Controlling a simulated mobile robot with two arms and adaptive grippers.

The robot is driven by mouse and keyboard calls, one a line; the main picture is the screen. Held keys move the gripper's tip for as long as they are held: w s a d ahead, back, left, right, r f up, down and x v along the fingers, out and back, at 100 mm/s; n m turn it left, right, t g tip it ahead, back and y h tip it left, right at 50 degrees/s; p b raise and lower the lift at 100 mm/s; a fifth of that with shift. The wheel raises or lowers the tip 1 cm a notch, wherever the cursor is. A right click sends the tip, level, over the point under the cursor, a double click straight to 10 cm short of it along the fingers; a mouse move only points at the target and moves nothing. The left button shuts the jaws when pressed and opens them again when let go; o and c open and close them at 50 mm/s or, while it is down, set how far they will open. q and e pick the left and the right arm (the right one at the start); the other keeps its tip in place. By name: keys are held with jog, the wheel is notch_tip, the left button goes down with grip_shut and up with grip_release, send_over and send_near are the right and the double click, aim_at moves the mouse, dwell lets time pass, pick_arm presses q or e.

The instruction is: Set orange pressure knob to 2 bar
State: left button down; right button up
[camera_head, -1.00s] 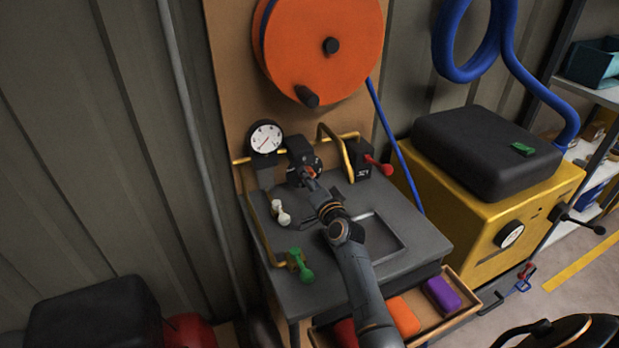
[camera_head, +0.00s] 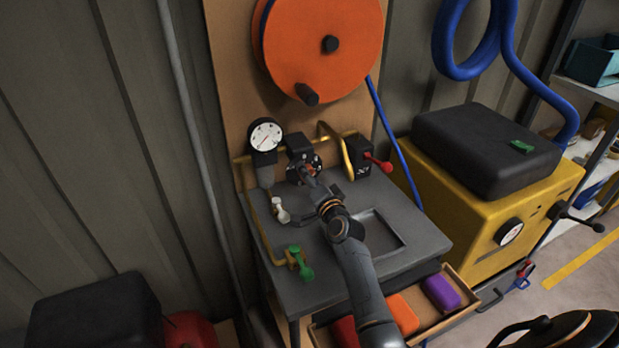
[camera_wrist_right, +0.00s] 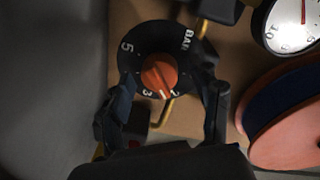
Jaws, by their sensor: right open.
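The orange pressure knob (camera_wrist_right: 158,74) sits on a round black dial (camera_wrist_right: 140,40) with white marks, among them 5, 3 and BAR. Its white pointer line lies between the 3 and a partly hidden figure beside my right finger. My right gripper (camera_wrist_right: 168,98) is open, with one finger on each side of the knob and visible gaps to it. In the head view my right gripper (camera_head: 309,176) reaches the dial on the black regulator (camera_head: 299,142), covering part of it. A white gauge (camera_head: 265,136) with a red needle stands to its left. My left gripper is not in view.
Brass pipes (camera_head: 272,252) run around the grey bench (camera_head: 330,275). A white valve handle (camera_head: 280,211), a green one (camera_head: 300,262) and a red lever (camera_head: 378,163) are close by. The orange reel (camera_head: 320,50) hangs above. An open drawer (camera_head: 459,313) juts out below.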

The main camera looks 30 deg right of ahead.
jog(key=s, duration=0.8)
jog(key=s+a, duration=0.1)
jog(key=s, duration=0.3)
jog(key=shift+a+r, duration=0.1)
jog(key=shift+r, duration=0.2)
